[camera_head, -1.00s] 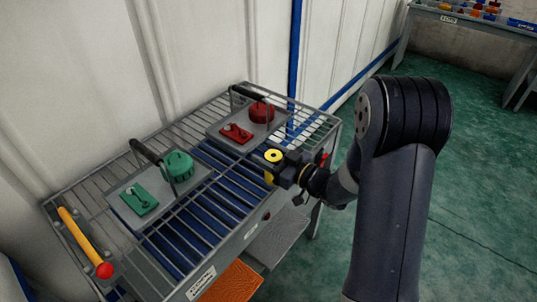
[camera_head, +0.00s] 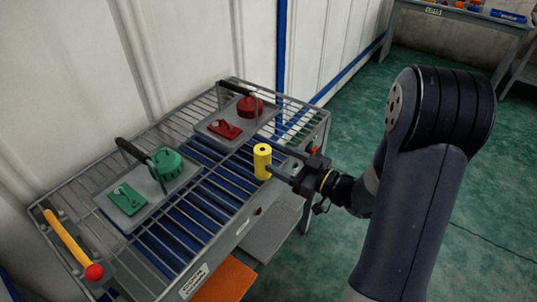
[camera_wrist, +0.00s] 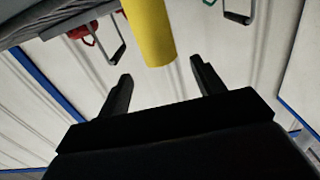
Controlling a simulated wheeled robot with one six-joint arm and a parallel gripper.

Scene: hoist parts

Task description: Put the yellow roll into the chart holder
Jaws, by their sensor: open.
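The yellow roll (camera_head: 262,163) stands upright at the right front of the wire rack, with a dark hole in its top. My gripper (camera_head: 276,160) is beside it on the right, its fingers pointing at the roll. In the wrist view the roll (camera_wrist: 150,32) lies ahead between the lines of the two open, empty fingers (camera_wrist: 161,72), and its end is clear of them. The roll's foot is partly hidden by the rack edge and fingers. I cannot tell any chart holder apart from the rack, or whether the roll stands in one.
The wire rack (camera_head: 187,236) carries a grey tray with green parts (camera_head: 168,165) and another with red parts (camera_head: 225,129), both with black-gripped handles. A yellow bar with a red ball (camera_head: 66,236) lies at the left. An orange mat (camera_head: 224,281) is below. Green floor is open at right.

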